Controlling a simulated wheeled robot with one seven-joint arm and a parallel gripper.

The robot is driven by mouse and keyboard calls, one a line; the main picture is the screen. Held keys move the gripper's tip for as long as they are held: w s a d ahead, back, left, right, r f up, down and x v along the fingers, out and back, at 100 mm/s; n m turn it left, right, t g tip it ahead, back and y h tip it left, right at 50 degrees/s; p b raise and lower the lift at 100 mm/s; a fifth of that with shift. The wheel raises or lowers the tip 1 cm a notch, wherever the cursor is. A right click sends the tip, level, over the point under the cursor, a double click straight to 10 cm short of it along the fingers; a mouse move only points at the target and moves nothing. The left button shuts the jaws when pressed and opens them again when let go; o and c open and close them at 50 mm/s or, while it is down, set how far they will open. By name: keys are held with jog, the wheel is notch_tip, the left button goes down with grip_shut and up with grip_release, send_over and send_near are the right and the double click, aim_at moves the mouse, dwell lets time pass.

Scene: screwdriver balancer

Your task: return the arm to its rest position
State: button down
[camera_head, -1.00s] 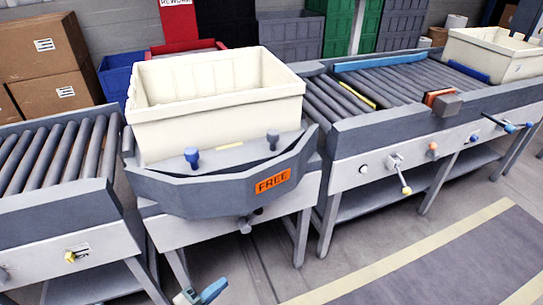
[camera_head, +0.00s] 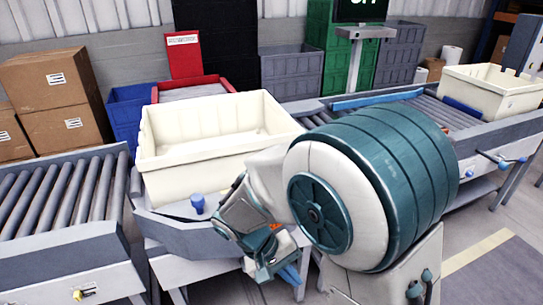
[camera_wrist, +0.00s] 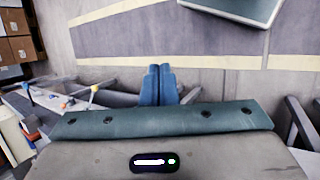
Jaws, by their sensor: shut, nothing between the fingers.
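My arm fills the centre and right of the head view, folded in front of the conveyor. My gripper (camera_head: 285,277) points down and stands in front of the near table's front edge, below the cream tote. In the wrist view its blue fingers (camera_wrist: 158,85) are together with nothing between them, above bare floor. The fingertips are small and partly hidden in the head view.
A large cream tote (camera_head: 190,170) stands on the middle table behind my gripper. Roller conveyors (camera_head: 60,190) lie left and right, with another cream tote (camera_head: 490,97) at the far right. Cardboard boxes (camera_head: 55,85) are stacked at the back left. Marked floor (camera_wrist: 180,35) is clear.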

jog(key=s+d+r+m+t+y+p, duration=0.1)
jog(key=s+d+r+t+y+p, duration=0.1)
jog(key=d+r, duration=0.3)
jog(key=s+d+r+m+t+y+p, duration=0.2)
jog(key=d+r+y+p, duration=0.2)
jog(key=r, duration=0.8)
jog(key=shift+s+d+m+y, duration=0.3)
jog(key=shift+s+d, duration=0.05)
jog(key=shift+d, duration=0.4)
